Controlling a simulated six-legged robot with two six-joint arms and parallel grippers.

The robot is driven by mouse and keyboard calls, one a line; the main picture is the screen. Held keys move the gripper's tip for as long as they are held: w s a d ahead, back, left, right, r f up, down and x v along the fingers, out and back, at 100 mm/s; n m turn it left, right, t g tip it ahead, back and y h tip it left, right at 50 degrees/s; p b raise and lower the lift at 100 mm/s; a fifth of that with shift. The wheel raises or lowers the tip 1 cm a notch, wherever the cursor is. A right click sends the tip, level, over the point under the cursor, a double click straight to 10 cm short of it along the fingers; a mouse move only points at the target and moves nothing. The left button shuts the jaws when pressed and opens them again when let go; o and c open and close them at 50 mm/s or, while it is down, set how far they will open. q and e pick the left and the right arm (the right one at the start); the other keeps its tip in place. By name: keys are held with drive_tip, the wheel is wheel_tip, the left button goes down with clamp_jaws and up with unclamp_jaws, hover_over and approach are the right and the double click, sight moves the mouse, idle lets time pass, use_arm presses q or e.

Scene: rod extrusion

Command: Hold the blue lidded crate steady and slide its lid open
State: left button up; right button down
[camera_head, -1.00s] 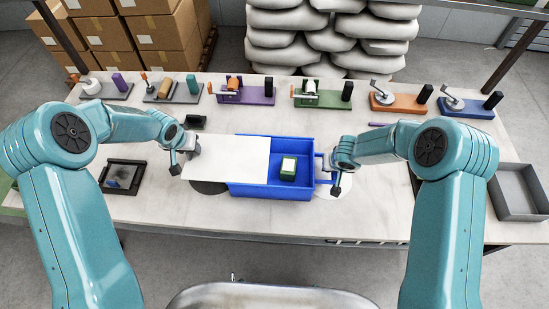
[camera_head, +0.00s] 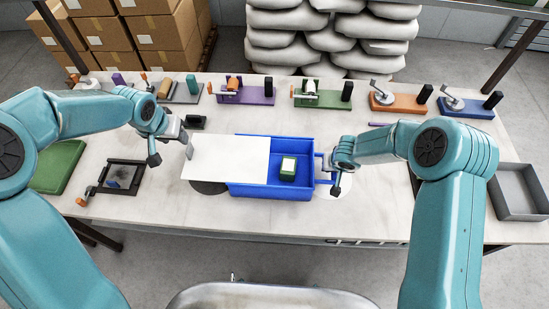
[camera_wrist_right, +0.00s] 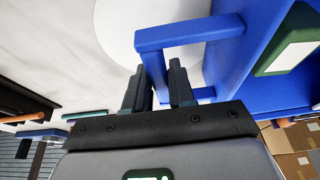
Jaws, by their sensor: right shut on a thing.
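The blue crate (camera_head: 308,178) sits mid-table. Its white lid (camera_head: 230,158) is slid far to the left, overhanging the crate's left side. The right part of the crate is uncovered, showing a green block with a white top (camera_head: 288,168). My right gripper (camera_head: 327,165) is shut on the crate's right handle. In the right wrist view the fingers (camera_wrist_right: 160,85) are at the blue handle (camera_wrist_right: 185,32). My left gripper (camera_head: 187,143) looks open and empty at the lid's left edge; whether it touches the lid is hard to tell.
A row of coloured cranked fixtures (camera_head: 322,94) lines the table's back. A dark framed tray (camera_head: 121,177) and a green pad (camera_head: 58,167) lie left. A grey tray (camera_head: 520,192) sits right. The table in front of the crate is a narrow clear strip.

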drive_tip(key=shift+c, duration=2)
unclamp_jaws()
drive_tip(key=shift+r, duration=0.1)
drive_tip(key=shift+r, duration=3.4)
drive_tip(key=shift+r, duration=1.5)
